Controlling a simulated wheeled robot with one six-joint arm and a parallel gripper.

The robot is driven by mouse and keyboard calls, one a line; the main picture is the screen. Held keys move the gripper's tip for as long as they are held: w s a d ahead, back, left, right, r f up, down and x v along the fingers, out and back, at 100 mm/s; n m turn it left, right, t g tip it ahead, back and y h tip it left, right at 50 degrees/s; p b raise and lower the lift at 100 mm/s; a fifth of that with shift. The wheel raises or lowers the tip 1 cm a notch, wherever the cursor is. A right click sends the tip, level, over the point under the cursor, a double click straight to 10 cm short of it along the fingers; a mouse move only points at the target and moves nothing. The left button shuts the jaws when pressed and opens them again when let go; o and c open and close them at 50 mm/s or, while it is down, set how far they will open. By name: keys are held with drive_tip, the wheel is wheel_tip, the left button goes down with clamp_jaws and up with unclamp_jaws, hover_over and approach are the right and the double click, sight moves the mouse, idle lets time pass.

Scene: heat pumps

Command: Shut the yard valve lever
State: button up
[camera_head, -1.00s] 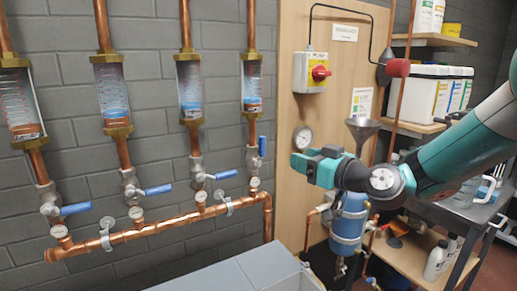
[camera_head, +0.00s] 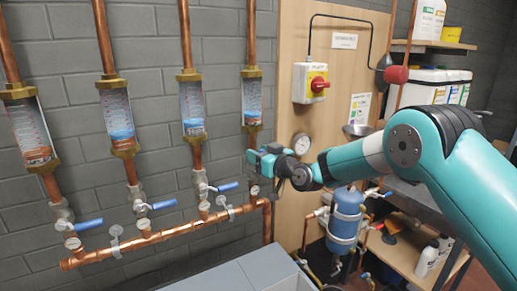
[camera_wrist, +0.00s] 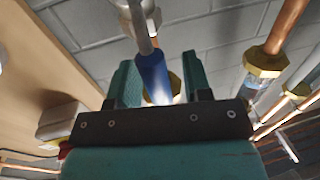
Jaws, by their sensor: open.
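My gripper (camera_head: 254,161) is at the rightmost of several copper pipes in the head view and hides that pipe's valve lever there. In the wrist view the blue lever (camera_wrist: 153,75) lies lengthwise between my two teal fingers, which are open with gaps on both sides. Its metal stem (camera_wrist: 139,28) runs up to the valve body. The other three blue levers, left (camera_head: 88,225), middle (camera_head: 163,204) and right (camera_head: 228,187), stick out sideways, crosswise to their pipes. No label telling which one is the yard valve can be read.
A copper manifold (camera_head: 165,235) with small gauges runs below the valves. A wooden board (camera_head: 285,110) beside my gripper carries a red rotary switch (camera_head: 319,84) and a round gauge (camera_head: 300,144). A blue vessel (camera_head: 345,222) stands below my arm. Grey boxes (camera_head: 245,272) are in front.

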drive_tip(key=shift+w+a, duration=0.15)
drive_tip(key=shift+a, duration=0.05)
clamp_jaws()
